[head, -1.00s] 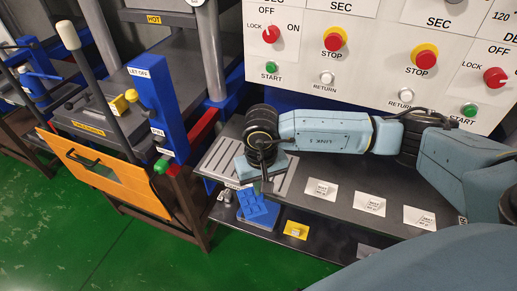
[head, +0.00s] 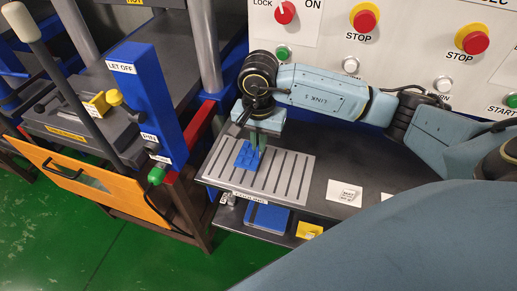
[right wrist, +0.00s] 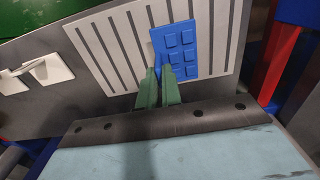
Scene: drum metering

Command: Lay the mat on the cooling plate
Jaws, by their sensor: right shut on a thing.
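The mat is a small blue sheet with raised squares (head: 247,155); it also shows in the right wrist view (right wrist: 180,50). My right gripper (head: 258,140), with green fingers (right wrist: 160,84) in the right wrist view, is shut on the mat's near edge. The cooling plate is a light grey slotted plate (head: 290,180), seen also in the right wrist view (right wrist: 115,45). The mat is over the left-middle part of the plate in the head view. I cannot tell whether it touches the plate. My left gripper is not in view.
White label cards (head: 343,192) lie on the dark table right of the plate. A blue flat thing (head: 268,218) and a yellow card (head: 309,230) are on the lower shelf. A press with a blue upright (head: 150,100) stands at left. A control panel (head: 325,50) rises behind.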

